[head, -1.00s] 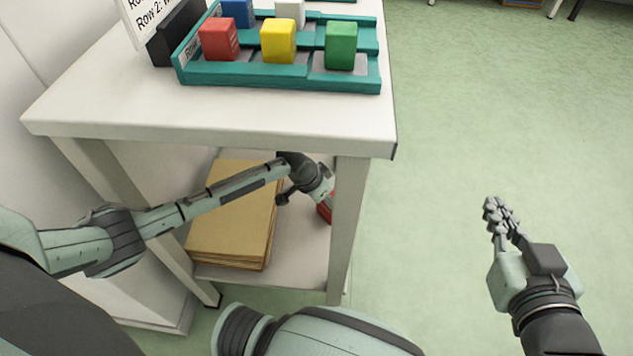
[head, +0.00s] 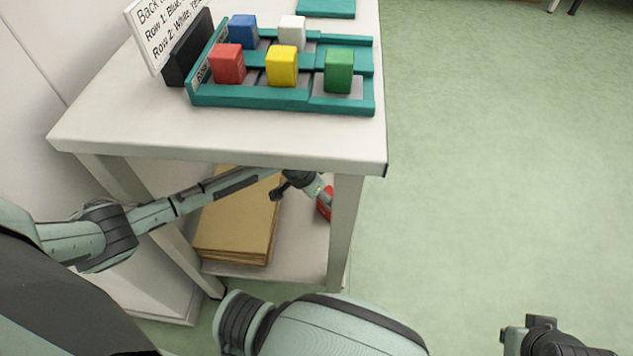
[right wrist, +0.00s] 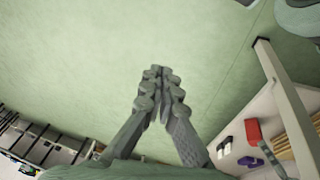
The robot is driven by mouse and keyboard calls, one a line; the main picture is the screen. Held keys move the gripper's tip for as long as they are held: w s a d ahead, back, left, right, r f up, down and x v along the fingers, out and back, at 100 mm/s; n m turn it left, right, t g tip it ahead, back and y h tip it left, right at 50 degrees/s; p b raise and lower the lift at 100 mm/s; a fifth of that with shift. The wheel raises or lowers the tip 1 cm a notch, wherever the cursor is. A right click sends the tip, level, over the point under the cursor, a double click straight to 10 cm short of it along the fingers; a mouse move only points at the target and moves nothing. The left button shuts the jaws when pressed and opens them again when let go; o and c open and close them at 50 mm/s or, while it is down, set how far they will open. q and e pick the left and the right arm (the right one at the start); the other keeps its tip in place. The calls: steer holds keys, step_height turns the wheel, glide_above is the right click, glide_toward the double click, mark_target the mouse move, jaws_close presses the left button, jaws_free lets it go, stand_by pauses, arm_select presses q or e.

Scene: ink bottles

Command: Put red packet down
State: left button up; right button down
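A red packet (head: 324,204) shows at the lower shelf of the white stand, partly hidden behind the front right leg. It also shows in the right wrist view (right wrist: 252,131). My left gripper (head: 313,190) reaches under the tabletop, right beside the red packet. Its fingers are small and partly hidden, so I cannot tell whether they grip it. My right gripper (right wrist: 157,75) has its fingertips together with nothing between them, out over the floor. In the head view only part of the right arm shows at the bottom right.
A teal tray (head: 285,102) on the tabletop (head: 230,138) holds red, yellow, green, blue and white blocks, with a sign (head: 165,35) beside it. A stack of brown folders (head: 235,225) lies on the lower shelf. Black and white items (right wrist: 225,147) lie near the packet. The floor at right is clear.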

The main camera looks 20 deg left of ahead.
arm_select(q)
steer(key=shift+p+v, duration=2.15)
steer(key=shift+v, duration=0.05)
arm_select(e)
step_height(320, 180, down, 11)
steer(key=g, duration=0.1)
steer(key=shift+s+d+f, duration=0.15)
steer(key=shift+s, duration=0.25)
